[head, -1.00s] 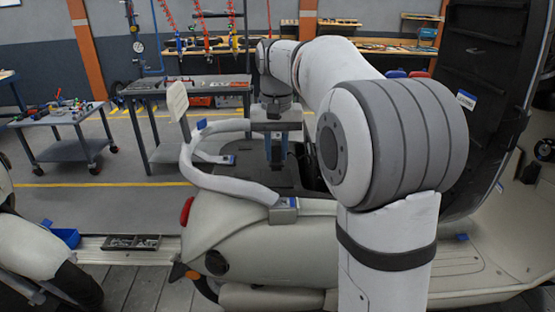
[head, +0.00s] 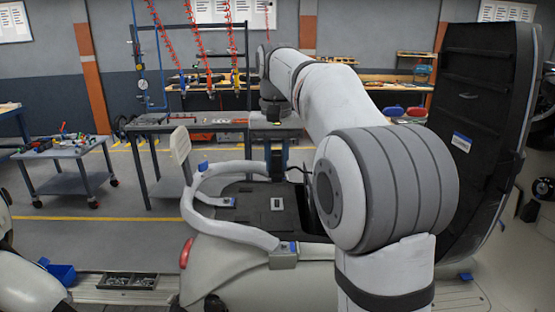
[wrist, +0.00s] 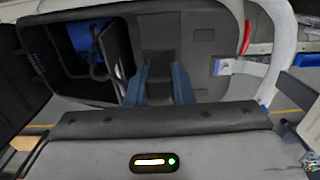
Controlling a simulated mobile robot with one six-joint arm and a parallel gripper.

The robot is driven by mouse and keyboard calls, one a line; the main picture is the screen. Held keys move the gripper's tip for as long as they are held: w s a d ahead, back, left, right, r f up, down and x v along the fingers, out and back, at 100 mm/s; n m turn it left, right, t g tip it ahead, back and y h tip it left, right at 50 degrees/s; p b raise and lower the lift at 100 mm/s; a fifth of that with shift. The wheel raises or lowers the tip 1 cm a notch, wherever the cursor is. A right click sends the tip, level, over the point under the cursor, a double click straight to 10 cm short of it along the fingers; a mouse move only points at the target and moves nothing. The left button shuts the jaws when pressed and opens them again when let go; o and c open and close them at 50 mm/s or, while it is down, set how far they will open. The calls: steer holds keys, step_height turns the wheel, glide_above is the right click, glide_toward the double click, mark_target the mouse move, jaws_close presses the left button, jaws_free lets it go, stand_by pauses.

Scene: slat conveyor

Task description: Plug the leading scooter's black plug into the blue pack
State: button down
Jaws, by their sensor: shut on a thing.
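My gripper (head: 276,172) is above the open compartment of the cream scooter (head: 235,262), pointing down. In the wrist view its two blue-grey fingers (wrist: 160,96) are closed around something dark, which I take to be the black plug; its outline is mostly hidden. A thin black cable (head: 299,170) arcs beside the gripper, and it also shows in the wrist view (wrist: 98,62). The blue pack (wrist: 84,38) sits in the black-walled compartment at upper left of the wrist view, left of the fingers. The pack's socket cannot be made out.
The raised black seat lid (head: 480,125) stands right of the arm. A pale tubular rail (head: 212,224) curves round the scooter's rear left. A trolley (head: 68,150) and grey table (head: 180,128) stand behind.

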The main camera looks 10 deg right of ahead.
mark_target(276, 152)
steer(key=shift+r+p, duration=1.55)
steer(key=shift+r, duration=0.1)
steer(key=shift+m, duration=0.4)
steer(key=m+p, duration=0.2)
steer(key=m, duration=0.1)
steer(key=shift+r+m, duration=0.1)
steer(key=shift+m, duration=0.3)
steer(key=m+p, duration=0.1)
steer(key=m, duration=0.4)
steer(key=m+p, duration=0.2)
steer(key=m, duration=0.6)
steer(key=shift+m+p, duration=0.3)
